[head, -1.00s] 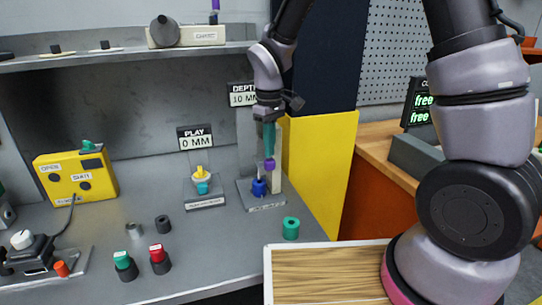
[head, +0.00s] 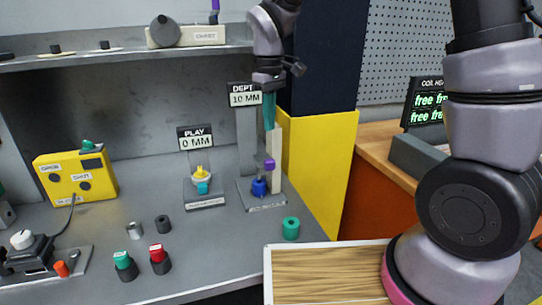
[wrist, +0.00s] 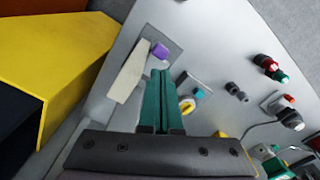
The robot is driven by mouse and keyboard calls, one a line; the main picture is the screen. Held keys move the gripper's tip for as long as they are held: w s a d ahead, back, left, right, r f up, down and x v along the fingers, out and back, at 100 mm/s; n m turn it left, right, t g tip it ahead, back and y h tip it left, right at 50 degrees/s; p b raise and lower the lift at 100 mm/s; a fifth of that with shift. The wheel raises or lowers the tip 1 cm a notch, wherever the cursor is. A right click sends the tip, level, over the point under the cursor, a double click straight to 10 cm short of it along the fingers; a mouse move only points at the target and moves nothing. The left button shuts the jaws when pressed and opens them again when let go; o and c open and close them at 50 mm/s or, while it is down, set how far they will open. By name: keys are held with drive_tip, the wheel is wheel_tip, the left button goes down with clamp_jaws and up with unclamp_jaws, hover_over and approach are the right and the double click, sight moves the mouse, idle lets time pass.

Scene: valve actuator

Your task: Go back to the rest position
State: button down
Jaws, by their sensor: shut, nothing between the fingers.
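My gripper (head: 269,126) has teal fingers that point down in the head view. It is above the depth gauge stand (head: 246,145) at the back right of the bench, with its fingers together and empty. A purple part (head: 269,165) and a blue part (head: 259,187) sit on the stand below the fingertips, and a gap shows between the fingertips and the purple part. In the wrist view the closed fingers (wrist: 162,76) point toward the stand, with the purple part (wrist: 160,50) just past the tips. The blue part is not visible there.
A "DEPTH 10 MM" sign (head: 244,96) stands behind the gripper, and a yellow panel (head: 318,165) is close on its right. A shelf (head: 120,57) runs along the upper left.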

drive_tip(key=shift+r, duration=0.1)
drive_tip(key=s+d+r+m+t+y, duration=0.25)
drive_tip(key=d+r+m, duration=0.35)
drive_tip(key=d+r, duration=0.65)
drive_tip(key=s+d+r+m+t, duration=0.4)
drive_tip(key=s+d+m, duration=0.3)
drive_tip(key=s+d, duration=0.2)
drive_tip(key=shift+s+d+t, duration=0.35)
drive_tip(key=shift+s+d, duration=0.05)
drive_tip(key=shift+d, duration=0.25)
